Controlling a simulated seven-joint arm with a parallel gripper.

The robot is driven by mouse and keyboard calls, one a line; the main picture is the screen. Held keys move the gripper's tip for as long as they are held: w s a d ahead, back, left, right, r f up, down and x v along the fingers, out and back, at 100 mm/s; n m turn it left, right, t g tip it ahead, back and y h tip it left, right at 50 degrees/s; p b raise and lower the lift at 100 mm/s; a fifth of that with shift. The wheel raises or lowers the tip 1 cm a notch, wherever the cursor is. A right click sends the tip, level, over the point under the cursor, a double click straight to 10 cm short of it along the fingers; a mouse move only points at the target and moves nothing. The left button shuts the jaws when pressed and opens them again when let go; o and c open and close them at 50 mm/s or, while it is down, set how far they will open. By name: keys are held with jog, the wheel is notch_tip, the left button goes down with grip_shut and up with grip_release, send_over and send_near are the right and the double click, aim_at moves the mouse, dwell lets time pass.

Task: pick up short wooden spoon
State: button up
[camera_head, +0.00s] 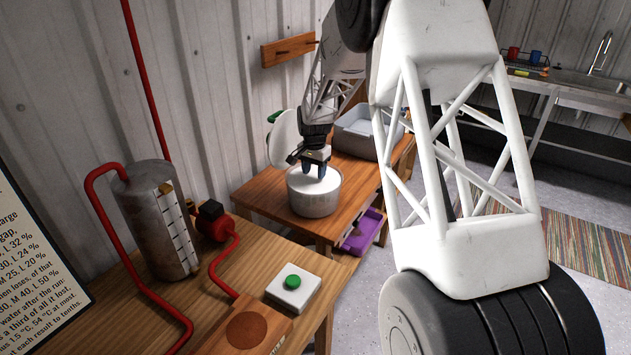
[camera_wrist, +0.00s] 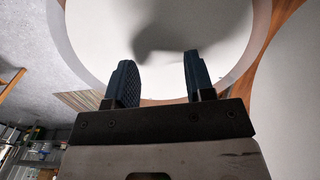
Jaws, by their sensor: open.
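I cannot make out a short wooden spoon in either view. My gripper (camera_head: 314,172) is open, with its two blue fingers pointing down over a round metal pot (camera_head: 313,203) on the wooden table (camera_head: 352,203). In the wrist view the fingers (camera_wrist: 158,62) are apart with nothing visible between them. Beyond them the pot's rim (camera_wrist: 262,35) encloses a pale white surface with a soft dark shadow on it. I cannot tell whether the fingertips touch that surface.
A white disc (camera_head: 284,138) stands upright behind the pot. A grey bin (camera_head: 355,143) sits at the table's back right, and a purple crate (camera_head: 362,232) is below. The nearer bench holds a metal tank (camera_head: 155,220) and a green button box (camera_head: 293,288).

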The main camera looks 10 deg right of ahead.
jog(key=shift+f, duration=1.4)
grip_shut()
jog(key=shift+r, duration=0.2)
jog(key=shift+r, duration=0.9)
jog(key=shift+s+r, duration=0.35)
jog(key=shift+r, duration=0.4)
jog(key=s+r, duration=0.1)
jog(key=s, duration=1.4)
jog(key=shift+s+a+r, duration=0.15)
jog(key=shift+a, duration=0.2)
